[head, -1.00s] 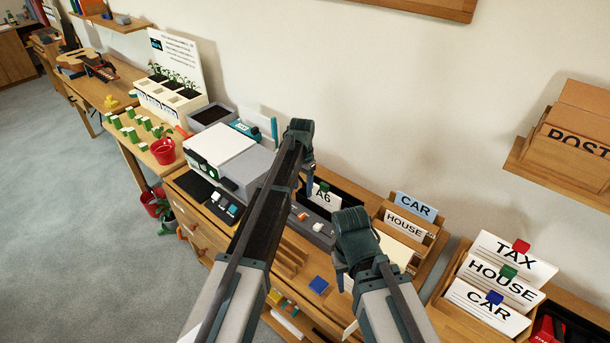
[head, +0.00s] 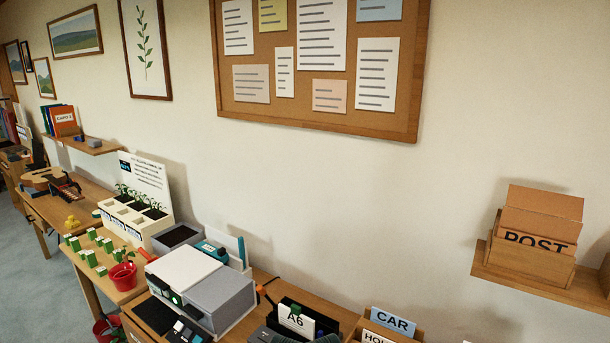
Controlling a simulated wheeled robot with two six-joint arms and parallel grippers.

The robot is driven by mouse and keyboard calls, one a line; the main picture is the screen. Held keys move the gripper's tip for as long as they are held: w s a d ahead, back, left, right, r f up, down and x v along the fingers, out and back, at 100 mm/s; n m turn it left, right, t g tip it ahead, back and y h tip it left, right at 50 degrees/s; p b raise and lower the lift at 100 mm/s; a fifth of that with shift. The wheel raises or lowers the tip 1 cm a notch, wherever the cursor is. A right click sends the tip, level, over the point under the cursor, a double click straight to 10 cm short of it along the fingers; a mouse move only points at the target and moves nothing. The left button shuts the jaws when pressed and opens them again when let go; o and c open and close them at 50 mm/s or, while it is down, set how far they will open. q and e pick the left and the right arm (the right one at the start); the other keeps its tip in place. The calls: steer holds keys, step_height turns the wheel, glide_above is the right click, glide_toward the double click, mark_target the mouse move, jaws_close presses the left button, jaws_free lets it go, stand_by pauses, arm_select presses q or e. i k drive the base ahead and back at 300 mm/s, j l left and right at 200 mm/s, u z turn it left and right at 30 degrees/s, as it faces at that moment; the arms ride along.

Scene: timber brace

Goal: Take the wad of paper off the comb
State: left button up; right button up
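I make out neither a comb nor a wad of paper in the head view. My left and right grippers do not show clearly enough to be found here.
A white and grey machine (head: 205,285) stands on the desk, left of a dark holder with an A6 card (head: 296,319). A CAR card (head: 393,321) is at the bottom edge. A POST box (head: 535,240) sits on a wall shelf below right of a cork board (head: 318,108).

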mark_target(292, 318)
steer(key=z, duration=1.45)
steer(key=k+j, duration=0.1)
steer(key=j, duration=0.55)
steer(key=j+z, duration=0.1)
steer(key=j, duration=0.55)
steer(key=k, duration=0.05)
